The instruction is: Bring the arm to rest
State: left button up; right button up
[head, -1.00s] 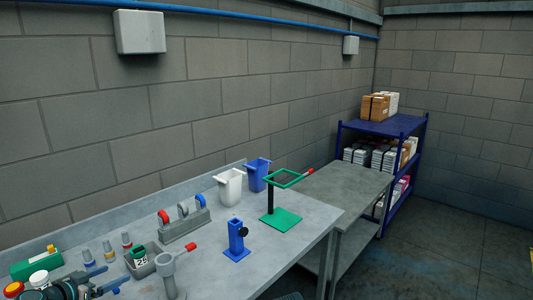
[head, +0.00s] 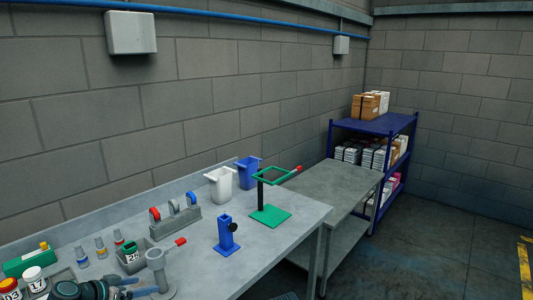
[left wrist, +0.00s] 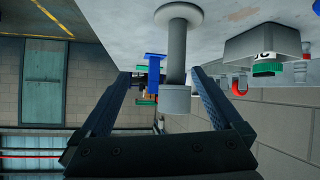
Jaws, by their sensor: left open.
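My left gripper (head: 142,287) is at the bottom left of the head view, low over the front of the workbench (head: 262,262). Its dark fingers are apart, pointing right, and nothing is held between them. In the left wrist view, which is upside down, the open gripper (left wrist: 165,75) has a grey post stand (left wrist: 177,58) in sight between its fingers. I cannot tell if they touch. My right gripper is not in view.
A grey bin with a green-capped jar (head: 130,252), several bottles and jars (head: 34,278) stand near the gripper. Further right are a blue post holder (head: 226,238), a green frame stand (head: 270,214), and white (head: 220,186) and blue (head: 248,172) bins. The bench's right front is bare.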

pick_arm(q)
jog(key=d+f+g, duration=0.1)
jog(key=d, duration=0.2)
jog(key=d+f+g, duration=0.1)
jog(key=d, duration=0.3)
jog(key=s+d+f+g, duration=0.1)
jog(key=d, duration=0.2)
jog(key=shift+d+f+h, duration=0.2)
jog(key=shift+f+h, duration=0.05)
jog(key=shift+h, duration=0.05)
jog(key=s+d+f+g+y, duration=0.3)
jog(key=s+d, duration=0.4)
jog(key=d, duration=0.3)
jog(key=s+d+f+g+y, duration=0.3)
jog(key=s+d, duration=0.5)
jog(key=d, duration=0.3)
jog(key=shift+s+f+g+y, duration=0.3)
jog(key=shift+g+y, duration=0.3)
jog(key=shift+y, duration=0.2)
